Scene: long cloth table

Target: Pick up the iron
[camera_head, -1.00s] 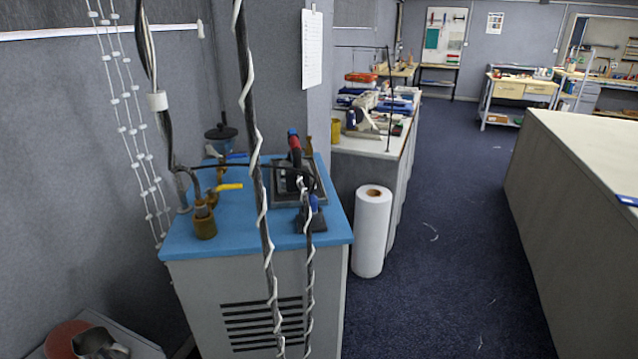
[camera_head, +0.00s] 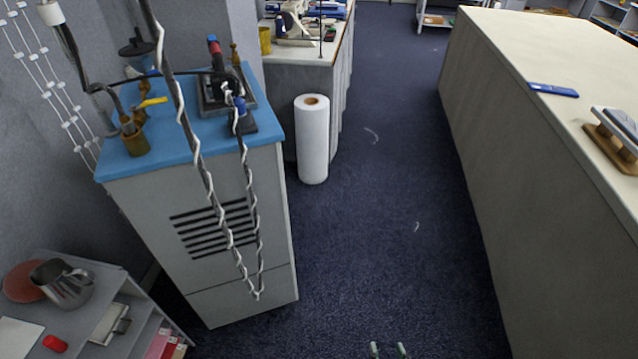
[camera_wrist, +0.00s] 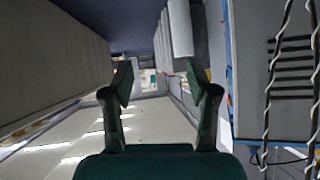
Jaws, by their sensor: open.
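A dark iron-like tool (camera_head: 213,62) with a red and blue upright handle stands on a black plate on the blue-topped cabinet (camera_head: 172,124). A smaller dark piece with a blue knob (camera_head: 240,122) is beside it. At the right edge, a grey flat-topped object on a wooden base (camera_head: 617,138) lies on the long table; it is cut off, and I cannot tell if it is an iron. In the wrist view my gripper (camera_wrist: 160,80) is open and empty.
A white paper roll (camera_head: 312,145) stands on the floor beside the cabinet. The long table (camera_head: 520,60) runs along the right, with a blue item (camera_head: 553,90) on it. Wrapped cables (camera_head: 200,165) hang before the cabinet. A low shelf with a metal jug (camera_head: 62,285) is lower left.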

